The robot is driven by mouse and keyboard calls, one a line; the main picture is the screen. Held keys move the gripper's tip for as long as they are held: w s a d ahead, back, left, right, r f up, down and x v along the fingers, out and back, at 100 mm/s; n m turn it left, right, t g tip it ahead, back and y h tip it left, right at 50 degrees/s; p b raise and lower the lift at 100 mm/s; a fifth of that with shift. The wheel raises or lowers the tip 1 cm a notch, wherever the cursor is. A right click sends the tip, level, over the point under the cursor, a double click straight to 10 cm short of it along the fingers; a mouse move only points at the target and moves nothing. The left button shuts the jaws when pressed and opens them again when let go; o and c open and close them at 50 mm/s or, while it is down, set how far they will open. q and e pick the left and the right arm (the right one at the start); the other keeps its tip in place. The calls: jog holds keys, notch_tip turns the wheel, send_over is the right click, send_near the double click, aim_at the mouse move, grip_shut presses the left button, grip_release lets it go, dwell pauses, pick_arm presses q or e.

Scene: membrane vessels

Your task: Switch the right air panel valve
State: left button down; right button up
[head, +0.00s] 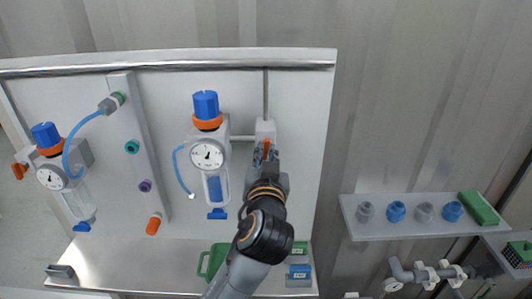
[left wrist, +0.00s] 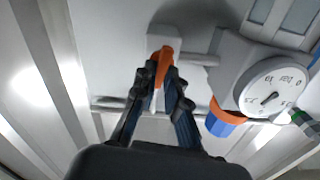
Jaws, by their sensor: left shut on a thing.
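The right air panel valve is a grey block (head: 265,128) with a small orange handle (head: 266,145), to the right of the right pressure regulator (head: 208,153). My left gripper (head: 266,158) is at the handle, its arm rising from the bottom of the head view. In the left wrist view the two dark fingers (left wrist: 163,80) are shut on the orange handle (left wrist: 162,58), one on each side. The grey valve block also shows there (left wrist: 165,38). The fingers hide part of the handle. My right gripper is not in view.
The regulator's gauge (left wrist: 272,92) and blue-orange knob (left wrist: 225,118) are close beside the gripper. A left regulator (head: 50,177) and a strip of coloured ports (head: 140,150) are farther left. A shelf (head: 400,230) with several small fittings is at right. A green container (head: 213,260) stands below.

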pick_arm(q)
jog(key=shift+r+m+p, duration=0.1)
jog(key=shift+m+p, duration=0.4)
jog(key=shift+m, duration=0.1)
jog(key=shift+m+p, duration=0.9)
jog(key=shift+m, duration=0.2)
jog(key=m+p, duration=0.4)
jog(key=m, duration=0.1)
jog(key=shift+d+m, duration=0.15)
jog(key=shift+m, duration=0.15)
jog(key=m+p, duration=0.3)
jog(key=m, duration=0.1)
jog(key=shift+f+m+p, duration=0.15)
jog(key=shift+m+p, duration=0.35)
jog(key=shift+m, duration=0.25)
jog(key=shift+f+m+p, duration=0.15)
jog(key=shift+m+p, duration=0.3)
jog(key=shift+m, duration=0.3)
jog(key=c, duration=1.4)
grip_release()
jog(key=shift+w, duration=0.1)
